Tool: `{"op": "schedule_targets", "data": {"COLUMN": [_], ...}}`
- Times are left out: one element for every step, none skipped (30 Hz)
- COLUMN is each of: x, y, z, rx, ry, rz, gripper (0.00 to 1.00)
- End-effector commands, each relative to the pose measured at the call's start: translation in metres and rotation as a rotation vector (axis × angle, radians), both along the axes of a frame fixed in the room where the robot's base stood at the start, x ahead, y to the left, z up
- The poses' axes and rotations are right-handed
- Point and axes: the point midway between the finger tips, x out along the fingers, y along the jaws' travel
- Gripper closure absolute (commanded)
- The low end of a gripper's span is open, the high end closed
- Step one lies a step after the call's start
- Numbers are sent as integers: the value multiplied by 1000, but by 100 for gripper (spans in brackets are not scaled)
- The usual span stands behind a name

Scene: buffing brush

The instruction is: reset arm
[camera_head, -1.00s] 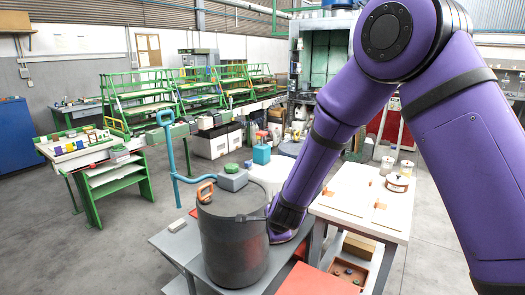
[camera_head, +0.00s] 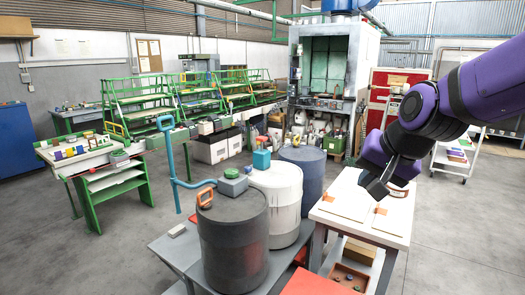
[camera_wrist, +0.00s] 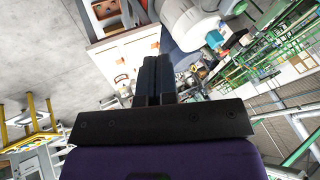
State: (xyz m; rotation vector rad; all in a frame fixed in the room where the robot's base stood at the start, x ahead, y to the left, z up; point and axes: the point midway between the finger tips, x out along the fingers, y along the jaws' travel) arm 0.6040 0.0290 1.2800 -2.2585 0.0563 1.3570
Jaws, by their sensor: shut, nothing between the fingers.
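My purple arm comes in from the right in the head view. My gripper (camera_head: 376,186) hangs in the air above the white-topped table (camera_head: 345,215), apart from it. In the wrist view my gripper (camera_wrist: 158,62) shows its two dark fingers side by side, shut with nothing between them. The white table (camera_wrist: 120,50) lies behind the fingers in that view.
A dark drum (camera_head: 233,245) stands on a grey table, with an orange-handled thing (camera_head: 206,196) on top. A white drum (camera_head: 275,205) and a blue drum (camera_head: 308,172) stand behind it. A green workbench (camera_head: 115,185) is at left. Open floor lies between.

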Motion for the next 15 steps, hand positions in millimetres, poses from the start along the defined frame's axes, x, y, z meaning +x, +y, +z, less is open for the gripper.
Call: {"op": "schedule_targets", "data": {"x": [-15, -23, -35, -43, -52, -64, -73, -82, -94, -103, -112, -123, -130, -137, -146], "y": [-11, -16, -23, -29, -34, -41, -47, -52, -58, -63, -68, -73, -77, -81, -85], "z": [9, 12, 17, 20, 23, 26, 28, 30, 32, 33, 35, 36, 36, 36, 37], "rx": [-30, -51, -79, -100, -120, -148, -170, -191, -219, -240, -260, -285, -303, -320, -339], "ry": [-10, -11, -13, -15, -15, -14, -14, -14, -12, -10, -7, -3, -1, 2, 7], "rz": [25, 44, 68, 84, 102, 125, 142, 156, 177, 193, 205, 222, 235, 246, 258], "gripper": [100, 100, 100, 100, 100, 100, 100, 100, 100, 100, 100, 100, 100, 100, 100]}}
